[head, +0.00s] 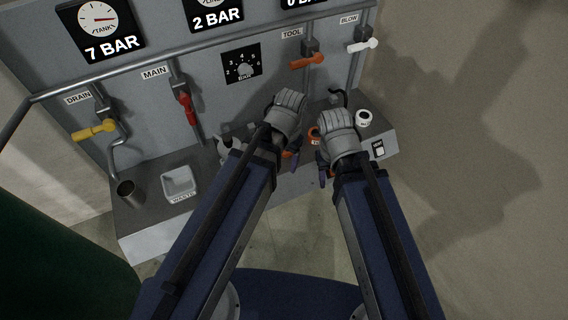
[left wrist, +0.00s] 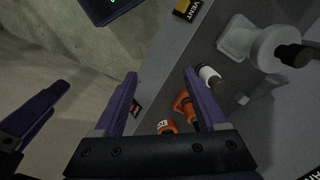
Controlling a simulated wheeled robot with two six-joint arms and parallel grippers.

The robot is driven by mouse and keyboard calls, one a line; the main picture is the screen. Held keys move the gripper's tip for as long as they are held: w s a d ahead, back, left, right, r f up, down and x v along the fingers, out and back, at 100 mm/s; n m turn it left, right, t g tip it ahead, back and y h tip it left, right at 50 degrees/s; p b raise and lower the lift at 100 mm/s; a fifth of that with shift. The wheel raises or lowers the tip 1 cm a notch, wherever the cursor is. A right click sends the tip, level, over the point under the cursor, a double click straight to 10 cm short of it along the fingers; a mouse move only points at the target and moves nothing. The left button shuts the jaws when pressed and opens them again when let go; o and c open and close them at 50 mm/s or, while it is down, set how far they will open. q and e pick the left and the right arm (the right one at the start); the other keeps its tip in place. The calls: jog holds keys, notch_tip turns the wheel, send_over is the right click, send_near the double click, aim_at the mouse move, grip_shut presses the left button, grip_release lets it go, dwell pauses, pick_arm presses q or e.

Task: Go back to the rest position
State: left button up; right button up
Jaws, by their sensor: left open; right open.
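My left gripper (head: 291,157) reaches over the front of the panel's shelf in the head view, its fingers mostly hidden under the wrist. In the left wrist view its two purple fingers (left wrist: 160,90) stand wide apart with nothing gripped between them. My right gripper (head: 322,176) is close to its right, its fingers also mostly hidden by its wrist. Purple fingers of the right gripper (left wrist: 38,115) show at the left edge of the left wrist view. An orange tool (left wrist: 183,105) lies on the shelf near the left gripper's right finger.
The panel carries a yellow drain lever (head: 95,131), red main lever (head: 187,108), orange tool lever (head: 307,61) and white blow lever (head: 362,45). A white roll (head: 364,118) is at right. Floor beyond is clear.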

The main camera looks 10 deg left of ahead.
pick_arm(q)
jog(key=shift+n, duration=0.3)
jog(key=s, duration=0.1)
jog(key=s+d, duration=0.2)
jog(key=s, duration=0.1)
notch_tip(320, 180, down, 4)
jog(key=b, duration=0.4)
jog(key=shift+f, duration=0.2)
dwell(0.3)
